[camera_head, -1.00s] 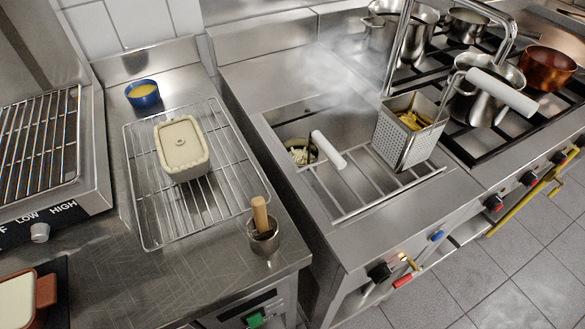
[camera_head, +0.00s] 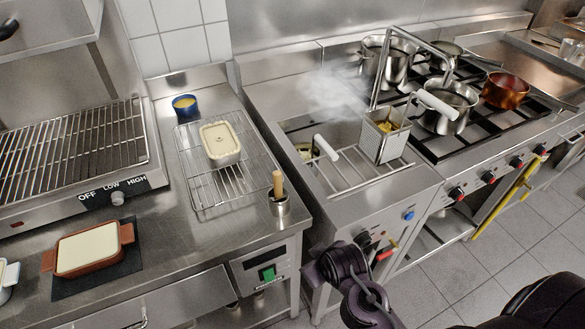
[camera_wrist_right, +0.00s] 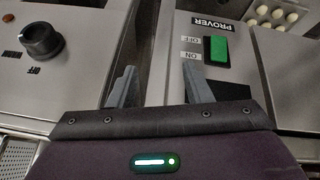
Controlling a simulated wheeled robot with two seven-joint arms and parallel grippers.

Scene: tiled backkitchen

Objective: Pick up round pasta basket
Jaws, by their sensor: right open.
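The round pasta basket (camera_head: 305,151) sits low in the cooker well (camera_head: 292,126) at its left end. Only part of its rim shows, with some pale pasta inside. Its white handle (camera_head: 325,147) slants up over the well's rack. A square perforated basket (camera_head: 384,142) with pasta in it stands to the right on the rack. My right gripper (camera_wrist_right: 159,88) is open and empty in the right wrist view, before the counter front. In the head view my right arm comes in at the bottom, below and apart from the baskets; its fingertips do not show clearly there. My left gripper is not in view.
A hob with several pots (camera_head: 505,90) lies to the right. A control knob (camera_wrist_right: 42,39) and a green switch (camera_wrist_right: 217,49) lie beyond my fingers.

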